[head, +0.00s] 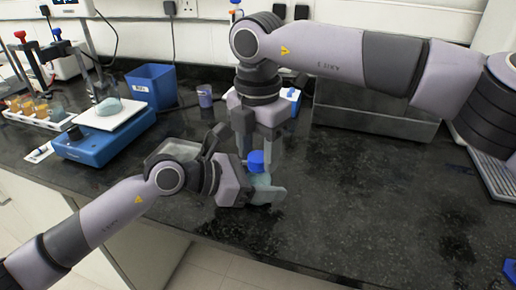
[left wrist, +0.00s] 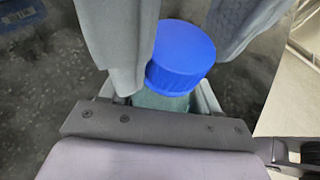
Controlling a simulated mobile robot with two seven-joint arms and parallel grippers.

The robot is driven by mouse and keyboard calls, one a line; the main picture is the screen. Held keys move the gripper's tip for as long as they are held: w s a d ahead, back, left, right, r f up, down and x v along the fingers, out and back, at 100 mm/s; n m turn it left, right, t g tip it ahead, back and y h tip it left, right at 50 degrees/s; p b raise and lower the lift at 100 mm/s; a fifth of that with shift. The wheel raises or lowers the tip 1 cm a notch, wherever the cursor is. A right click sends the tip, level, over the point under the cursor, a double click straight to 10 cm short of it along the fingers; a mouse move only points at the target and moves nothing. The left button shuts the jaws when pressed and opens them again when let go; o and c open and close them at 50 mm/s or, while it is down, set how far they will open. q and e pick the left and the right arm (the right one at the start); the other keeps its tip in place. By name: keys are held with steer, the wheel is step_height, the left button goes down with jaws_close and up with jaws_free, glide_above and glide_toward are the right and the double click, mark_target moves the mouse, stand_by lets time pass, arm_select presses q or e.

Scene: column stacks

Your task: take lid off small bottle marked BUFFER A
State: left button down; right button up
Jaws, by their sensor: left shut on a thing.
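A small bottle with a blue screw lid (head: 256,160) stands upright near the middle of the black bench. Its pale teal body (head: 262,180) is mostly hidden, and I cannot read a label. My left gripper (head: 262,190) is shut on the bottle body, below the lid. In the left wrist view the blue lid (left wrist: 181,54) sits on the bottle, with the teal body (left wrist: 160,100) just under it. My right gripper (head: 257,155) points down from above with one finger on each side of the lid. It looks open around the lid; contact is hard to tell.
A blue balance (head: 95,145) with a pale item on its pan stands at the left. A blue bin (head: 152,88), a purple container (head: 205,96) and a rack of amber vials (head: 35,112) are behind.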

steer(key=shift+o, duration=0.3)
steer(key=shift+r, duration=0.1)
steer(key=shift+r, duration=2.2)
arm_select(q)
steer(key=shift+c, duration=0.8)
jaws_free()
